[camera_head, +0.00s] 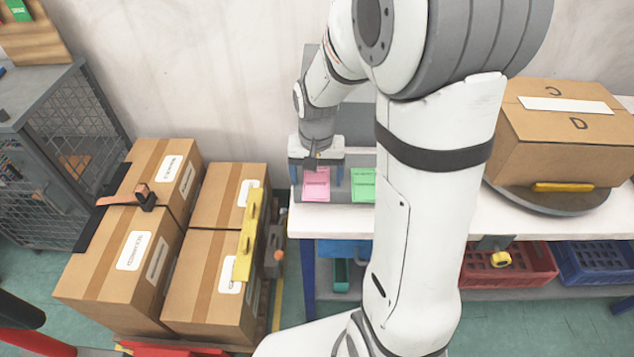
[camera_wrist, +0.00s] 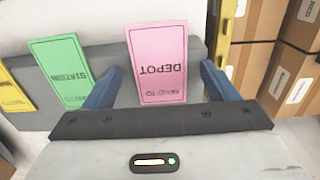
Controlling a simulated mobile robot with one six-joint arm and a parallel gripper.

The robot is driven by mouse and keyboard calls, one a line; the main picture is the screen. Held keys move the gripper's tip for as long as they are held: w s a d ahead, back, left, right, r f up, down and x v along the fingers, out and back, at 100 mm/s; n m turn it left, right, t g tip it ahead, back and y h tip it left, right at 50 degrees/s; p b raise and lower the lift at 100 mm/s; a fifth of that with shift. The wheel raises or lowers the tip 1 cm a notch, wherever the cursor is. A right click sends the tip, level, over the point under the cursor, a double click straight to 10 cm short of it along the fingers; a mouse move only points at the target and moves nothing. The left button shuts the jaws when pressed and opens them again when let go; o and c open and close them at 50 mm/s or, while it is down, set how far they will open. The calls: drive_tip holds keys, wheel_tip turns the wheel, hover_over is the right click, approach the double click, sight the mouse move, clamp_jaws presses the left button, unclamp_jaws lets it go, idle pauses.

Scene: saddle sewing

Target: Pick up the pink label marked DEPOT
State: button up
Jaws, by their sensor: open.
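The pink label (camera_wrist: 158,62) marked DEPOT is in the wrist view, upside down, against a grey holder (camera_wrist: 207,30). It also shows in the head view as a pink card (camera_head: 316,187) at the left end of the table. My gripper (camera_wrist: 161,68) is open, with one blue finger on each side of the pink label. Whether the fingers touch it, I cannot tell. In the head view my gripper (camera_head: 316,168) is just above and behind the pink card and hides its top edge.
A green label (camera_wrist: 60,72) marked STATION is beside the pink one, and part of a yellow label (camera_wrist: 10,95) shows beyond it. Cardboard boxes (camera_head: 130,240) stand left of the white table (camera_head: 335,221). Another box (camera_head: 560,130) stands at the table's right.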

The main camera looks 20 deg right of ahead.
drive_tip(key=c, duration=1.1)
drive_tip(key=shift+o, duration=0.2)
drive_tip(key=shift+r, duration=0.1)
